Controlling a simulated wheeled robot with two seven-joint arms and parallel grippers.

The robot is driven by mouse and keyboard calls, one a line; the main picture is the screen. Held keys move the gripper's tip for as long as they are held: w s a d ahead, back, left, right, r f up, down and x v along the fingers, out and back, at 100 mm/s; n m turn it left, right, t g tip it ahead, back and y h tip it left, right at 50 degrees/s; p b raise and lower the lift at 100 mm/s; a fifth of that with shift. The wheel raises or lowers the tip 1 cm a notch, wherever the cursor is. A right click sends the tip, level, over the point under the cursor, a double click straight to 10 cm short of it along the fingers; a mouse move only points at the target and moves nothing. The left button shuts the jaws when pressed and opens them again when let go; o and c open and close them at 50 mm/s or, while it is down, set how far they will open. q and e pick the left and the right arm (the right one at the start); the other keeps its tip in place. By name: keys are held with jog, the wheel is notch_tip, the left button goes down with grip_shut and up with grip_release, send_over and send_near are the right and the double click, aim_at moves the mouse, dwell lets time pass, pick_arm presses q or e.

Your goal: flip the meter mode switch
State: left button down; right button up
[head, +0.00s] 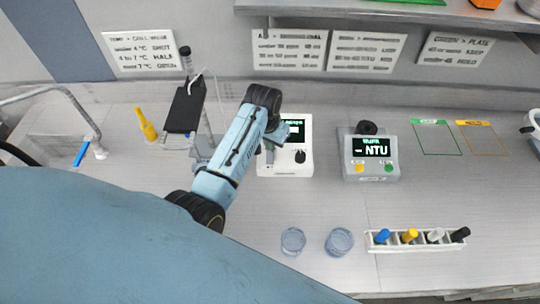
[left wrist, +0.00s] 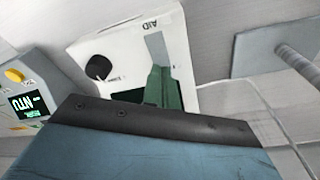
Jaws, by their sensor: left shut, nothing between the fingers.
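The white meter (head: 305,133) stands mid-bench, with a dark screen with green text and a black knob (head: 300,156) on its face. In the left wrist view the white meter (left wrist: 92,43) also shows its knob (left wrist: 99,68) and a grey strip (left wrist: 157,47). My left gripper (head: 272,145) is at the meter's left part, shut and empty. Its green fingers (left wrist: 161,86) appear close to the lower end of the grey strip; I cannot tell whether they touch. The arm and gripper cover part of the meter. I cannot clearly pick out the mode switch. My right gripper is not in view.
A grey NTU reader (head: 372,172) with yellow and green buttons stands right of the meter. Two glass cups (head: 293,241) and a white vial rack (head: 420,246) are in front. A black-topped stand (head: 185,108) and yellow bottle (head: 146,125) are left. Bench is clear between.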

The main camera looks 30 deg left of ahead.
aim_at(270, 153)
pick_arm(q)
jog(key=shift+f+b, duration=0.4)
jog(key=shift+f, duration=0.5)
dwell(0.8)
notch_tip(270, 153, up, 3)
jog(key=shift+f+p, duration=0.15)
jog(key=shift+p, duration=0.9)
jog(key=shift+r, duration=2.2)
